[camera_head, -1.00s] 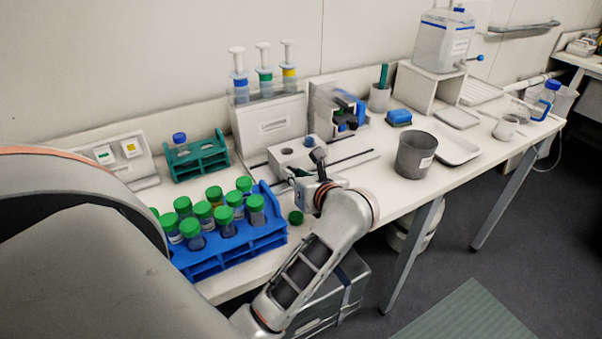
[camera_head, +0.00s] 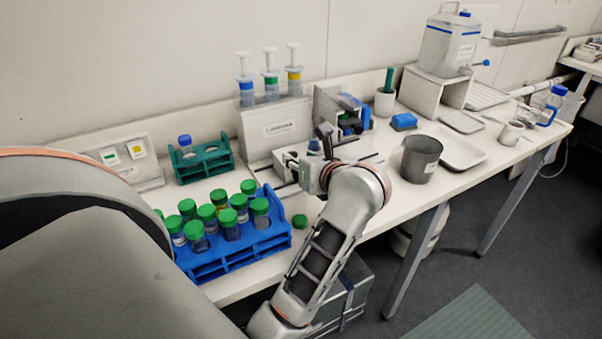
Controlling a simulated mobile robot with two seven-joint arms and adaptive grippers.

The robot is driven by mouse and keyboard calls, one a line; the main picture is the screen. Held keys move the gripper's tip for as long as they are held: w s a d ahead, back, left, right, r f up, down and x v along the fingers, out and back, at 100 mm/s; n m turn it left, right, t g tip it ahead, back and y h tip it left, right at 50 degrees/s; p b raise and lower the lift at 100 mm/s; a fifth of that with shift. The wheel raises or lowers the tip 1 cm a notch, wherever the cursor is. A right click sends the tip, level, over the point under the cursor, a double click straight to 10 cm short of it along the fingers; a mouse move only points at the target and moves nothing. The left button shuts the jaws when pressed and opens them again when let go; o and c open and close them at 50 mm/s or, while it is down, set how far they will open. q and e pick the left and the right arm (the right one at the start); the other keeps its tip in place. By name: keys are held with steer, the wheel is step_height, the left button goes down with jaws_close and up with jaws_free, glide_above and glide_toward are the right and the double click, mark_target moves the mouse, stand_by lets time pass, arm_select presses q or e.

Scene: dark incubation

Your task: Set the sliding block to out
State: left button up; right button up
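The sliding block (camera_head: 288,157) is a pale block on dark rails on the bench, with a blue knob (camera_head: 314,145) on top. The gripper and wrist hide much of the block and part of the rails. I cannot tell whether the fingers touch the block or knob, or how far apart they are. My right gripper is not in view.
A blue rack (camera_head: 240,257) of green-capped tubes stands front left of the block, with a loose green cap (camera_head: 299,221) nearby. A grey beaker (camera_head: 420,160) stands to the right. A syringe stand (camera_head: 277,130) and a blue-black device (camera_head: 343,108) are behind.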

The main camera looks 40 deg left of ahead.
arm_select(q)
steer(key=shift+r, duration=2)
